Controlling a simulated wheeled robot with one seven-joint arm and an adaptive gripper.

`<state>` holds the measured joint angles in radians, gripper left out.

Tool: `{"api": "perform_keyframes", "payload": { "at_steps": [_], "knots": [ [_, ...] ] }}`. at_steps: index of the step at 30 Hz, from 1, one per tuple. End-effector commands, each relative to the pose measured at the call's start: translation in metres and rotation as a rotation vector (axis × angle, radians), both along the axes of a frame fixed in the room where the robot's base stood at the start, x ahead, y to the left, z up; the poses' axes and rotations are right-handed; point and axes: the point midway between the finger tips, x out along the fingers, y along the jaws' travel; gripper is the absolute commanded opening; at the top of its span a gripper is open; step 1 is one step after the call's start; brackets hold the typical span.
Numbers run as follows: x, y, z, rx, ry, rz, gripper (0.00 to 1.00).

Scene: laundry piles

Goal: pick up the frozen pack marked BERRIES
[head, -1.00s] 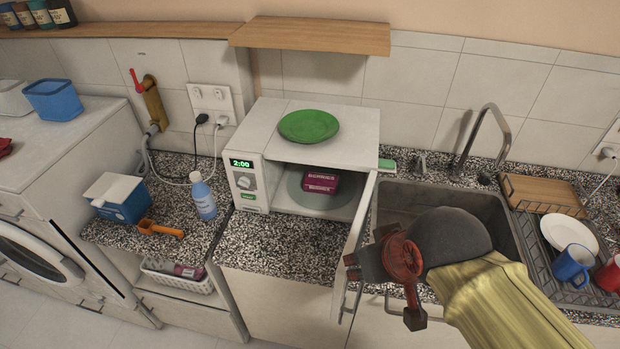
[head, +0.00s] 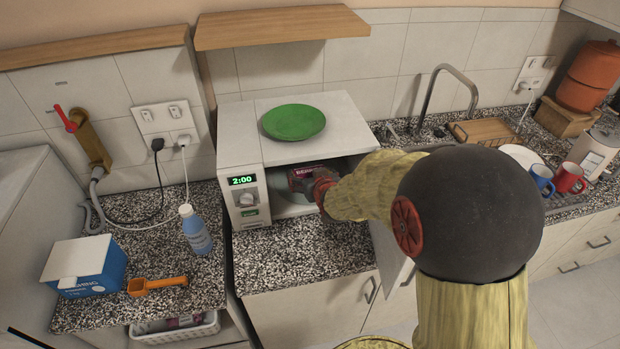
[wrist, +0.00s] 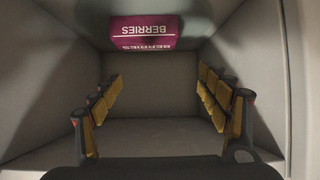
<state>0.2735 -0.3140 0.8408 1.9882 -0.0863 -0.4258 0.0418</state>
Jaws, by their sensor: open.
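The magenta pack marked BERRIES (wrist: 144,33) lies inside the open microwave; in the wrist view it is at the top, its lettering upside down. In the head view a small part of the pack (head: 306,172) shows behind my gripper. My gripper (wrist: 156,98) is open and empty, its two yellow-padded fingers spread wide inside the microwave cavity. The pack is beyond the fingertips, not between them. In the head view my gripper (head: 305,187) reaches in through the microwave's front opening, with my arm hiding much of the opening and the door.
The white microwave (head: 238,150) stands on the speckled counter with a green plate (head: 293,122) on top. Its walls (wrist: 250,55) are close on both sides of my gripper. A blue bottle (head: 196,230), a box (head: 85,268) and an orange scoop (head: 157,285) are at left.

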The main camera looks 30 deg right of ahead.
Motion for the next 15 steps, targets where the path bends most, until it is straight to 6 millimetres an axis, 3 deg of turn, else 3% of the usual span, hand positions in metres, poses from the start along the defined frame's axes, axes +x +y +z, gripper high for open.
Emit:
{"api": "perform_keyframes", "payload": {
  "at_steps": [1, 5, 11, 15],
  "knots": [
    [0.004, -0.01, -0.021, -0.003, -0.022, -0.011, 0.81],
    [0.011, -0.025, -0.045, -0.011, -0.088, -0.026, 0.88],
    [0.019, -0.033, -0.058, -0.017, -0.127, -0.032, 1.0],
    [0.032, -0.036, -0.064, -0.017, -0.127, -0.032, 1.0]
  ]
}}
